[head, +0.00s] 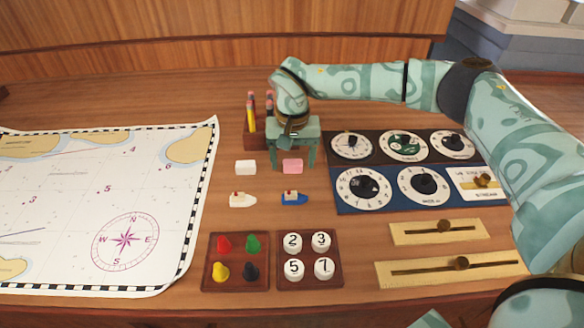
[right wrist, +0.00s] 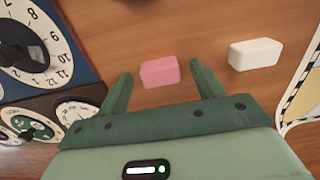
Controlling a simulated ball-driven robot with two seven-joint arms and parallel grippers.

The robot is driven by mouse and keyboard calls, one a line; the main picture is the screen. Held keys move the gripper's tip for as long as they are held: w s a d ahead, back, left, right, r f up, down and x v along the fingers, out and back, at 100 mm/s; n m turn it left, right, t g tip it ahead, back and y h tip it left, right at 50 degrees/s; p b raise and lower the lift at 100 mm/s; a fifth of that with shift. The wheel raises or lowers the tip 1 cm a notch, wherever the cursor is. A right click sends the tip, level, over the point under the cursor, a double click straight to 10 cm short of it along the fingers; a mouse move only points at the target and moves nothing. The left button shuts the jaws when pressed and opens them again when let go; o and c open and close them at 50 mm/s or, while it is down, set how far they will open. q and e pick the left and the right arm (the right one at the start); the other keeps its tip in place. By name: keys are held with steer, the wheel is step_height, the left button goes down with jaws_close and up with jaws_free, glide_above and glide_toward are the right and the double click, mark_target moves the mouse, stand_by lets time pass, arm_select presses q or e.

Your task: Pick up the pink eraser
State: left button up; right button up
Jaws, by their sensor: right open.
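The pink eraser (head: 292,166) lies on the wooden desk, just right of the white eraser (head: 246,167). My right gripper (head: 293,160) is above the desk at the pink eraser, its fingers pointing down. In the right wrist view the pink eraser (right wrist: 160,72) shows between the two open fingertips of my right gripper (right wrist: 160,80), with a gap on each side. The white eraser (right wrist: 255,54) lies outside the finger on the right there. My left gripper is not in view.
A pencil holder (head: 256,140) stands behind the white eraser. Two small boats, white (head: 243,200) and blue (head: 294,199), lie in front. A dial panel (head: 385,210) is on the right, a chart (head: 70,210) on the left. Trays of pegs (head: 236,286) and number discs (head: 309,287) are nearest.

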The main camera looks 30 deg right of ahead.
mark_target(291, 162)
steer(key=shift+f, duration=0.1)
steer(key=c, duration=1.1)
steer(key=shift+o, duration=0.2)
steer(key=shift+r, duration=0.45)
steer(key=r, duration=0.1)
steer(key=r+p, duration=0.1)
steer(key=r, duration=0.1)
steer(key=shift+a, duration=0.2)
steer(key=a+r+p, duration=0.1)
steer(key=a+r, duration=0.3)
steer(key=a, duration=0.3)
steer(key=s+a+r+p, duration=0.1)
steer(key=a+r, duration=0.4)
steer(key=a, duration=0.1)
steer(key=shift+a, duration=0.35)
